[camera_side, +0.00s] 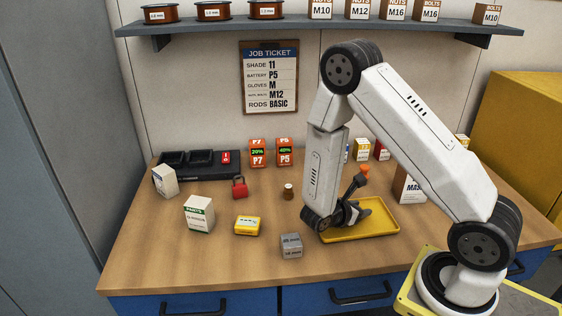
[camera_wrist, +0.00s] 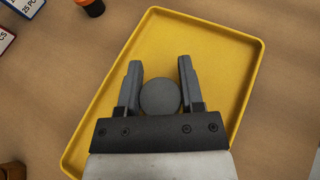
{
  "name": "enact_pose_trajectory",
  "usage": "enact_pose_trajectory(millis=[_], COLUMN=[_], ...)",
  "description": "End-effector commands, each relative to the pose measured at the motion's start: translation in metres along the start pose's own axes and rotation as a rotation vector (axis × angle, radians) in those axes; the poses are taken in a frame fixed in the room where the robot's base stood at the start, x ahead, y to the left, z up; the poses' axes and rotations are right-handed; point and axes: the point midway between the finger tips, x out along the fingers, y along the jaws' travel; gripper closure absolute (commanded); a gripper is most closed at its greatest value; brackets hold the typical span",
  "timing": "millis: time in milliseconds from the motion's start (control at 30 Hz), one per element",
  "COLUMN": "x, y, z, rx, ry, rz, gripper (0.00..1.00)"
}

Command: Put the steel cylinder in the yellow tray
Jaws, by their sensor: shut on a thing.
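The steel cylinder (camera_wrist: 160,97) shows as a grey disc, seen end-on, between my gripper's two fingers in the wrist view. My gripper (camera_wrist: 159,66) is shut on it. The yellow tray (camera_wrist: 205,35) lies beneath them, and the cylinder is within its outline. In the side view, my gripper (camera_side: 359,212) is low over the left half of the yellow tray (camera_side: 385,232). The cylinder cannot be made out there, hidden by the gripper and wrist. I cannot tell whether it touches the tray floor.
A small brown bottle (camera_side: 289,191), a red padlock (camera_side: 239,187) and several boxes stand farther off. A brown box (camera_side: 405,187) stands behind the tray. The tray's right half is bare.

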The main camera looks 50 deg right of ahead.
Motion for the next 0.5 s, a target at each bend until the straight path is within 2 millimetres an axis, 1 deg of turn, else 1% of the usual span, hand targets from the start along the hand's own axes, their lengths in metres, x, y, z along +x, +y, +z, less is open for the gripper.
enact_pose_trajectory(millis=[400, 433, 467, 500], x=[0.0012, 0.0011, 0.0011, 0.0011], y=[0.0003, 0.0003, 0.0003, 0.0002], z=[-0.0029, -0.0028, -0.0027, -0.0027], rx=[0.001, 0.001, 0.001, 0.001], ry=[-0.001, 0.000, 0.000, 0.000], rz=[0.000, 0.000, 0.000, 0.000], gripper=[1.00, 0.42, 0.33, 0.20])
